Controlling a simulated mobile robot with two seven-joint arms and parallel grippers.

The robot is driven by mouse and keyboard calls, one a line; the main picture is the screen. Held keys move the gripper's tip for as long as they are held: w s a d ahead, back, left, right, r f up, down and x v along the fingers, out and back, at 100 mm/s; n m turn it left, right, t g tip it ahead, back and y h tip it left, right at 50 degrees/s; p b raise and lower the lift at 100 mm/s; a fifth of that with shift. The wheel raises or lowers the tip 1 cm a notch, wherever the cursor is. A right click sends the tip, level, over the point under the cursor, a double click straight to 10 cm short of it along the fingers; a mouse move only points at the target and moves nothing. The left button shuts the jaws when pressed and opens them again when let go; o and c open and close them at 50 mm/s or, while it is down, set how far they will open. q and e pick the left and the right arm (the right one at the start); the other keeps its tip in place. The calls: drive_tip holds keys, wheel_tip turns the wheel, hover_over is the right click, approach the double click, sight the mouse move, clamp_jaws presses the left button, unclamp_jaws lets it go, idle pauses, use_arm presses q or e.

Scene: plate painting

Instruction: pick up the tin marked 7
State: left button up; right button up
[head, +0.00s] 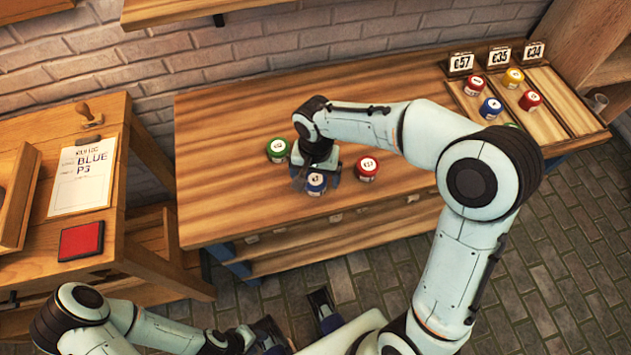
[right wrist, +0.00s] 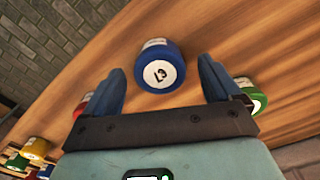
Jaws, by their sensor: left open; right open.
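A blue tin (head: 316,184) with a white label on its lid stands on the wooden bench. In the right wrist view the blue tin (right wrist: 160,67) lies between and just beyond my fingertips; its lid mark is turned and I cannot read it surely as 7. My right gripper (right wrist: 165,75) is open and not touching it; in the head view the right gripper (head: 317,178) hangs over it and partly covers it. A green tin (head: 276,150) and a red tin (head: 367,168) stand on either side. My left gripper (head: 297,320) is open and empty, low in front of the bench.
A rack (head: 545,110) at the bench's right holds several coloured tins below price-like number cards (head: 498,57). A side table at left bears an order sheet (head: 84,175) reading BLUE and a red pad (head: 81,241). The bench's left part is clear.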

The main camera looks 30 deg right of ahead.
wheel_tip(320, 180, down, 2)
drive_tip(key=shift+f, duration=0.25)
drive_tip(key=c, duration=1.2)
drive_tip(key=shift+r, duration=0.1)
